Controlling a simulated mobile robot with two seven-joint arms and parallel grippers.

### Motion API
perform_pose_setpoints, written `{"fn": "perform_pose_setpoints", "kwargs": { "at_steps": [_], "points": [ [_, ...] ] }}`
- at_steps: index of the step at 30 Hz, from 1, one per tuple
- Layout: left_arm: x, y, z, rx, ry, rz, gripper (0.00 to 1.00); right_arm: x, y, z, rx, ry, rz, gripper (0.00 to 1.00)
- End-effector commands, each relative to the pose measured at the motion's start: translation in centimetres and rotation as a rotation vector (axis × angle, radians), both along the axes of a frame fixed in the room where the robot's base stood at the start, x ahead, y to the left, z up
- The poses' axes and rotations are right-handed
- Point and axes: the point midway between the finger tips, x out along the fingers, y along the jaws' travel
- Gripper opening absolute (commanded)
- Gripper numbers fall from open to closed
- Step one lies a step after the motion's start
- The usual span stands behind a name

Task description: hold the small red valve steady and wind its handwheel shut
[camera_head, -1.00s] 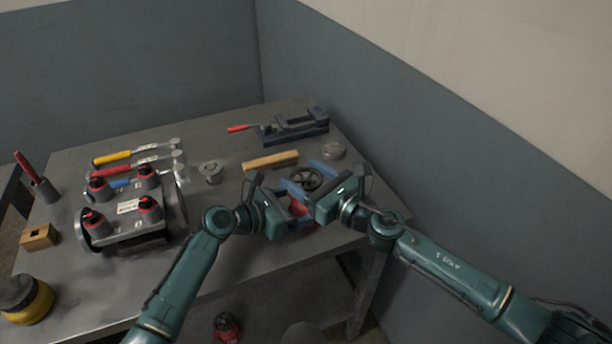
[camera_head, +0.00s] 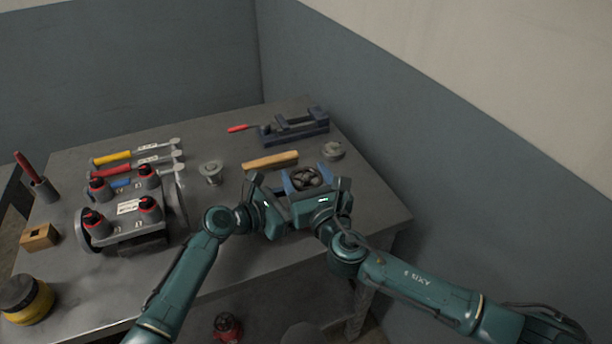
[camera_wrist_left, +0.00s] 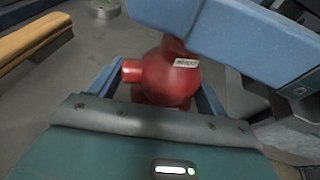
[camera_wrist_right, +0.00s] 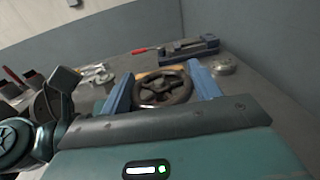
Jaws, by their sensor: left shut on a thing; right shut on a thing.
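The small red valve shows in the left wrist view (camera_wrist_left: 167,78), with a round red body, a side stub and a white label. My left gripper (camera_wrist_left: 160,88) is shut on this body, one blue finger on each side. The dark handwheel (camera_head: 307,178) sits above the body and also shows in the right wrist view (camera_wrist_right: 165,90). My right gripper (camera_head: 307,180) is shut on the handwheel, its blue fingers along the left and right of the rim. In the head view my grippers hide the red body.
A wooden bar (camera_head: 270,161) lies just behind the valve, with a blue vise (camera_head: 294,128) farther back. A round grey part (camera_head: 333,150) is at the back right. A grey flanged piece (camera_head: 211,172) stands to the left. The table's front right is clear.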

Motion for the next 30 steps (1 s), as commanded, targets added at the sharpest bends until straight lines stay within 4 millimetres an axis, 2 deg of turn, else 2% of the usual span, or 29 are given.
{"fn": "perform_pose_setpoints", "kwargs": {
  "at_steps": [12, 29, 30],
  "points": [
    [-0.03, -0.04, -0.03, -0.001, 0.001, -0.001, 0.64, -0.04, 0.07, 0.01, 0.001, 0.000, -0.212, 0.39],
    [-0.05, -0.05, -0.06, 0.000, 0.002, -0.001, 0.64, -0.04, -0.04, 0.00, 0.000, 0.001, -0.246, 0.39],
    [-0.05, -0.05, -0.06, 0.000, 0.002, -0.001, 0.64, -0.04, -0.04, -0.01, 0.000, 0.001, -0.246, 0.64]
  ]
}}
